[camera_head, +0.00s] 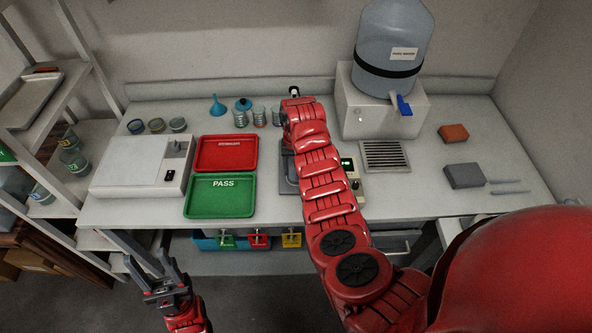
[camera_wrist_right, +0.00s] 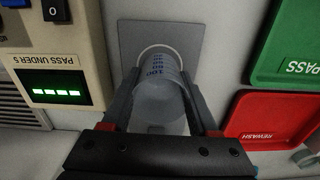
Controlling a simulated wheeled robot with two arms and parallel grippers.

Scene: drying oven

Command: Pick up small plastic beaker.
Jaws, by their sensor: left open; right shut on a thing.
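The small clear plastic beaker (camera_wrist_right: 160,100) with blue graduation marks is in the right wrist view, between the two fingers of my right gripper (camera_wrist_right: 160,82). My right gripper is shut on it. The beaker is over a grey square plate with a white ring (camera_wrist_right: 190,35); I cannot tell whether it touches the plate. In the head view, my right arm hides the right gripper and the beaker. My left gripper (camera_head: 157,272) is open and empty, low in front of the bench at the left.
A green PASS tray (camera_head: 220,207) and red REWASH tray (camera_head: 227,140) lie left of my right arm. Several beakers (camera_head: 240,118) stand behind them. A water dispenser (camera_head: 385,100) stands at the back right. A white device (camera_head: 140,170) is at the left.

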